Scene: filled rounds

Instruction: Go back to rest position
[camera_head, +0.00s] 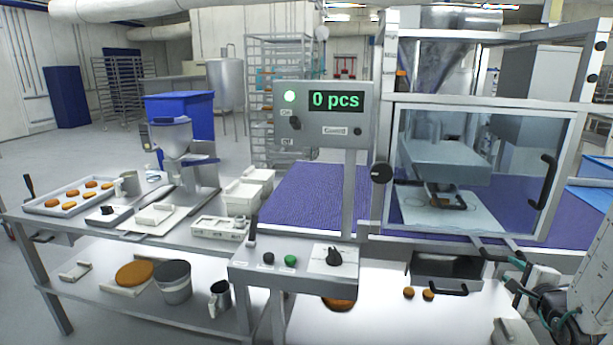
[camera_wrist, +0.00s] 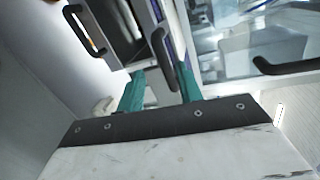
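My gripper (camera_wrist: 160,88) shows in the wrist view with its two teal fingers apart and nothing clearly held between them. A dark handle (camera_wrist: 158,46) lies just beyond the fingertips; I cannot tell whether they touch it. In the head view my arm (camera_head: 592,285) is at the right edge, in front of the machine and right of the open dark drawer (camera_head: 450,268).
The machine's glass door (camera_head: 470,165) is closed, with a handle at its right. The panel display (camera_head: 336,101) reads "0 pcs". Two small brown rounds (camera_head: 418,294) lie below the drawer. A tray of rounds (camera_head: 78,194) sits on the left table. Floor at left is free.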

